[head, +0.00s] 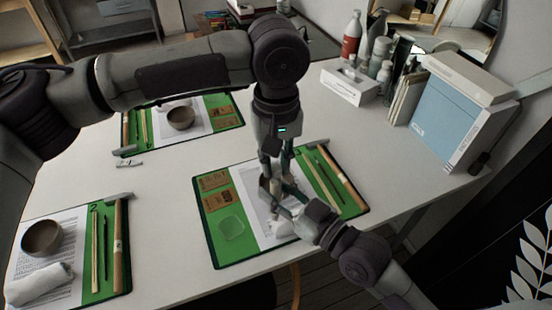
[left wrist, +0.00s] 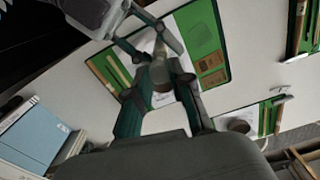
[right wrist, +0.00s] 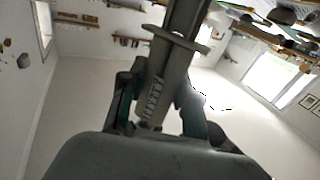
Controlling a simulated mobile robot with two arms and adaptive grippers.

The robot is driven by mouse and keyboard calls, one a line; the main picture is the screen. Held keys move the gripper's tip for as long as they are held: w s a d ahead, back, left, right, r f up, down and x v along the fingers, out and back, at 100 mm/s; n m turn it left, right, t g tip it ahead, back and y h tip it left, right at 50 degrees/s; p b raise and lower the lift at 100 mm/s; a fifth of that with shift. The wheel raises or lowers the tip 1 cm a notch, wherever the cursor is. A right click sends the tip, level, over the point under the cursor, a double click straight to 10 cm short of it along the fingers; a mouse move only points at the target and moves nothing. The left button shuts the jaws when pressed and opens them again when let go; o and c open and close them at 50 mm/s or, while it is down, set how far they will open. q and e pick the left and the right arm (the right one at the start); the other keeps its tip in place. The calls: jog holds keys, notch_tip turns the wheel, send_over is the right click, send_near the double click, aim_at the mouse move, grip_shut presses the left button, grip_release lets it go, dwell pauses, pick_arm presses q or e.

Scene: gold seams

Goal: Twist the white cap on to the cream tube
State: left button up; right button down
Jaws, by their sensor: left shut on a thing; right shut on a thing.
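My left gripper (head: 272,172) points down over the near right green mat (head: 215,254). In the left wrist view its jaws are closed around a small greyish piece (left wrist: 160,74), which I cannot clearly tell as the white cap. My right gripper (head: 286,196) comes in from the lower right, just below the left one. In the right wrist view it is shut on a tube with printed lettering (right wrist: 153,100), which looks grey in shade. The tube points up toward the other gripper. The fingers hide where cap and tube meet, so I cannot tell whether they touch.
The near right mat holds brown packets (head: 216,190), a clear green-tinted square (head: 231,228), sticks and a white crumpled cloth (head: 281,229). Two similar mats with bowls (head: 42,238) lie left and behind. A blue box (head: 458,118) and a tissue box (head: 347,86) stand back right.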

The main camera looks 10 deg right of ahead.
pick_arm(q)
jog(key=shift+f, duration=0.6)
jog(key=m, duration=1.1)
jog(key=shift+d, duration=0.1)
jog(key=m, duration=0.6)
jog(key=o, duration=0.6)
jog(key=shift+o, duration=0.2)
jog(key=shift+r, duration=0.1)
notch_tip(320, 180, up, 4)
jog(key=shift+s+r, duration=0.1)
jog(key=shift+r, duration=0.1)
